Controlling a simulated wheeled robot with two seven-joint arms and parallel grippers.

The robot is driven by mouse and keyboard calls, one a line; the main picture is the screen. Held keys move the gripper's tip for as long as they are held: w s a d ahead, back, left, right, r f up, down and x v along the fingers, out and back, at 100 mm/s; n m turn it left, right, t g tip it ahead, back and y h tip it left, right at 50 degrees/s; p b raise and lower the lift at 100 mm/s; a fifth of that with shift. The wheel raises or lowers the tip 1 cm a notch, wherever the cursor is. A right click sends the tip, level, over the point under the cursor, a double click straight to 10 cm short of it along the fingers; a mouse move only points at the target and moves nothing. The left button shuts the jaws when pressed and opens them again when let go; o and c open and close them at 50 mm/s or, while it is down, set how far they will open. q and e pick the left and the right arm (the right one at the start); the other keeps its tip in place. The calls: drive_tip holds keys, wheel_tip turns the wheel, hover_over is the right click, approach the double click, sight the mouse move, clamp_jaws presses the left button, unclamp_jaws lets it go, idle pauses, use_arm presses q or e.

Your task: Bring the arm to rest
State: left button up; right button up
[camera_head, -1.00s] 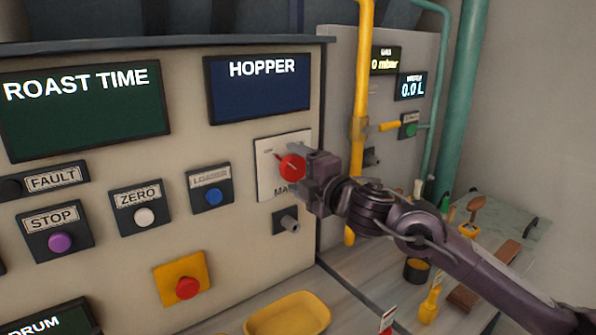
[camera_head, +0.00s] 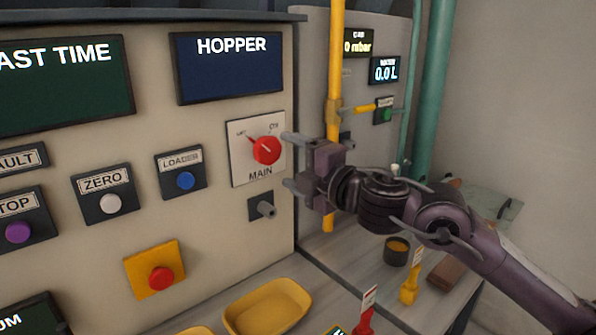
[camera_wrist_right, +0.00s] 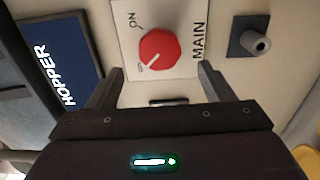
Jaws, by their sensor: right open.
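My right gripper (camera_head: 290,163) is open and empty, a little to the right of the red MAIN knob (camera_head: 266,150) in the head view. Its fingers point at the panel and stand apart from the knob. The knob sits on a white plate (camera_head: 243,172), and its pointer line is tilted to the upper left. In the right wrist view the knob (camera_wrist_right: 158,50) lies ahead of and between the two open fingers (camera_wrist_right: 160,82), with clear space around it. My left gripper is not in view.
A grey peg (camera_head: 265,209) sticks out below the knob plate. A yellow pipe (camera_head: 335,70) stands behind the gripper. The LOADER (camera_head: 186,180) and ZERO (camera_head: 111,203) buttons are left of the knob. A yellow tray (camera_head: 268,308) and a dark cup (camera_head: 397,250) stand on the counter below.

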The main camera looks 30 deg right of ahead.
drive_tip(key=shift+s+d, duration=0.15)
drive_tip(key=shift+s, duration=0.4)
